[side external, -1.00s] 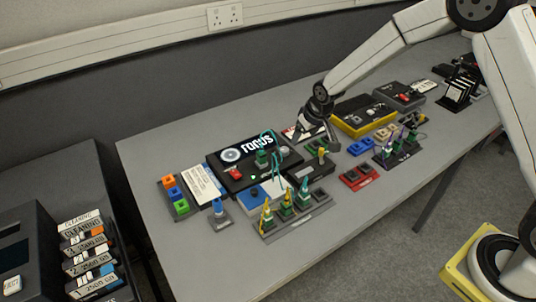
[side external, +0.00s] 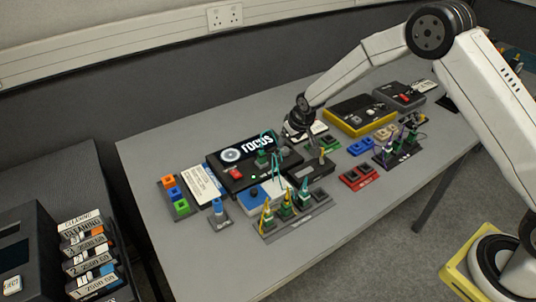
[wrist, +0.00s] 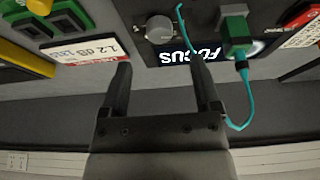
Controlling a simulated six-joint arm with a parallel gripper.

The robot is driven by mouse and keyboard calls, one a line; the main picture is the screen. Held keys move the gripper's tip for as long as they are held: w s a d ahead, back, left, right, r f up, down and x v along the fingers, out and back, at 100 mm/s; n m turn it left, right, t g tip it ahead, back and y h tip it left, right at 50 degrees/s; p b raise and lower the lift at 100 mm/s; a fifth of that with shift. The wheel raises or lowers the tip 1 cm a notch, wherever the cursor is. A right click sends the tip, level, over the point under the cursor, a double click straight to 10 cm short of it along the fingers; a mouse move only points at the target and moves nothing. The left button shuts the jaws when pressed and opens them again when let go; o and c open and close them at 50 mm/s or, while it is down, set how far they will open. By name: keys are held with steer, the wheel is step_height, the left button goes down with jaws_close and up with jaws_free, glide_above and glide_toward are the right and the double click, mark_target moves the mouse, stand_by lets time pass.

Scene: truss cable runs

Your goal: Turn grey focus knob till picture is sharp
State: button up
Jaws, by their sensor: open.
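The grey focus knob (wrist: 160,29) is a round knob on the dark focus unit (wrist: 138,28), near the top of the wrist view. My gripper (wrist: 160,72) is open and empty. Its fingers are apart, and the knob lies beyond the fingertips, not visibly between them. The picture panel (wrist: 176,54) next to the knob shows white FOCUS lettering, upside down in the wrist view and readable. In the side view the panel (side external: 257,144) also shows a round pale figure. My gripper (side external: 297,128) is there above the unit's right end, and I cannot clearly make out the knob.
A green plug (wrist: 236,30) with a teal cable (wrist: 248,95) stands close to the right finger. A white label card (wrist: 82,49) lies left of the knob. A yellow-edged box (side external: 360,115) and a row of plugs (side external: 290,208) are nearby.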

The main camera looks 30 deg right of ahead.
mark_target(285, 149)
steer(key=shift+x, duration=2.9)
jaws_close()
